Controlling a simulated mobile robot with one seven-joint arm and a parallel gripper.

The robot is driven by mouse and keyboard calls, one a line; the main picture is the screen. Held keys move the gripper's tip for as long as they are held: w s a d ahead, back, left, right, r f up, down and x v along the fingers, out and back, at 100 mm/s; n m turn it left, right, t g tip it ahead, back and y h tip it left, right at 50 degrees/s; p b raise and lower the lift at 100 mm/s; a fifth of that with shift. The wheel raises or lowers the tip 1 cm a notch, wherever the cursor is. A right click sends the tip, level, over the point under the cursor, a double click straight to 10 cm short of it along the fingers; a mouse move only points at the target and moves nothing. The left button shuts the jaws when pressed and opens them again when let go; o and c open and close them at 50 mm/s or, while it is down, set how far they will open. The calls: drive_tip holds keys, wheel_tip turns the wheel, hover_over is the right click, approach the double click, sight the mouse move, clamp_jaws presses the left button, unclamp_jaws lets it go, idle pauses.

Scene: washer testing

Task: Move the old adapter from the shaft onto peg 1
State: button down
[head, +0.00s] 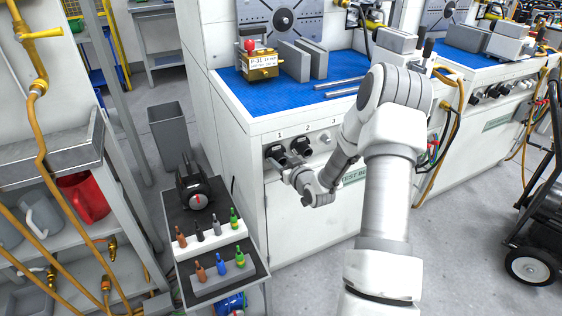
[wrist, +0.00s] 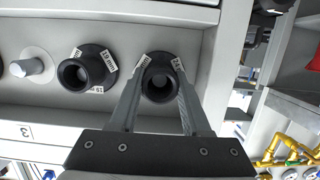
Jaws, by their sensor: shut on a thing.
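A black ring-shaped adapter with white labels (wrist: 160,88) is between the fingers of my gripper (wrist: 160,92) in the wrist view. My gripper is shut on it. It is in front of the white bench panel at the peg 1 place, which the head view shows under the number 1 (head: 280,134). The adapter covers peg 1, so I cannot tell how far it is seated. In the head view my gripper (head: 281,165) reaches the panel from the front right. The spindle faceplate (head: 283,19) stands behind the bench top.
A second black adapter (wrist: 85,70) sits at place 2, close beside the held one. Peg 3 (wrist: 32,66) is bare metal. A gold block with a red cap (head: 259,66) is on the blue mat (head: 290,95). A cart (head: 245,274) with several bottles stands left.

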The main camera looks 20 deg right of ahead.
drive_tip(key=shift+w, duration=0.45)
drive_tip(key=shift+c, duration=1.4)
unclamp_jaws()
drive_tip(key=shift+s, duration=0.2)
drive_tip(key=s, duration=0.7)
drive_tip(key=shift+s+b, duration=0.4)
drive_tip(key=shift+b, duration=0.05)
drive_tip(key=shift+d, duration=0.1)
